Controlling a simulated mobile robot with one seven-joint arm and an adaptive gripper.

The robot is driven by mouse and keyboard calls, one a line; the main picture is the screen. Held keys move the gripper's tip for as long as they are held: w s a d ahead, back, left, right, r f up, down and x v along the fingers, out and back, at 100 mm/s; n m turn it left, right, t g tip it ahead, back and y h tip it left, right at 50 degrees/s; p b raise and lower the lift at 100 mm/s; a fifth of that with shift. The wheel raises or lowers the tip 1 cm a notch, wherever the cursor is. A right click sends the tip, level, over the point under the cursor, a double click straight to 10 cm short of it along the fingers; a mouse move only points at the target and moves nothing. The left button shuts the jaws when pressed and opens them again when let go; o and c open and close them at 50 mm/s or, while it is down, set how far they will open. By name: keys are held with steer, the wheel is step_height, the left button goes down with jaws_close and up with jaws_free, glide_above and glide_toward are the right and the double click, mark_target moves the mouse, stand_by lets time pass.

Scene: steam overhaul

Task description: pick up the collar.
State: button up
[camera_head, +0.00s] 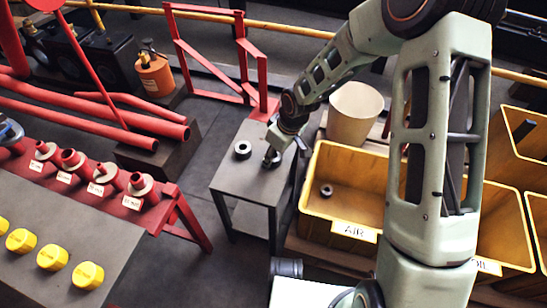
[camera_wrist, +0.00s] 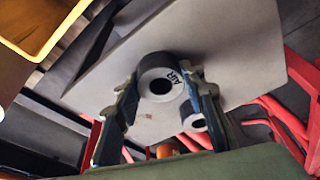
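A grey collar (camera_wrist: 160,80) with a round hole and the letters AIR fills the gap between my fingertips in the wrist view. My gripper (camera_head: 276,153) is over the right side of a small grey table. Its two fingers (camera_wrist: 162,84) touch opposite sides of the collar, so it looks shut on it. In the head view the collar (camera_head: 270,160) is partly covered by my gripper. Whether it is clear of the tabletop is hard to tell. A second grey ring (camera_head: 243,150) lies to the left on the table; it also shows in the wrist view (camera_wrist: 196,122), partly behind a finger.
The small table (camera_head: 237,178) is otherwise mostly bare. A yellow bin marked AIR (camera_head: 350,230) stands to its right with a ring (camera_head: 326,191) inside. A beige bucket (camera_head: 353,112) stands behind the bin. A red rack with labelled fittings (camera_head: 103,178) is at left.

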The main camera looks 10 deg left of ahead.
jaws_close()
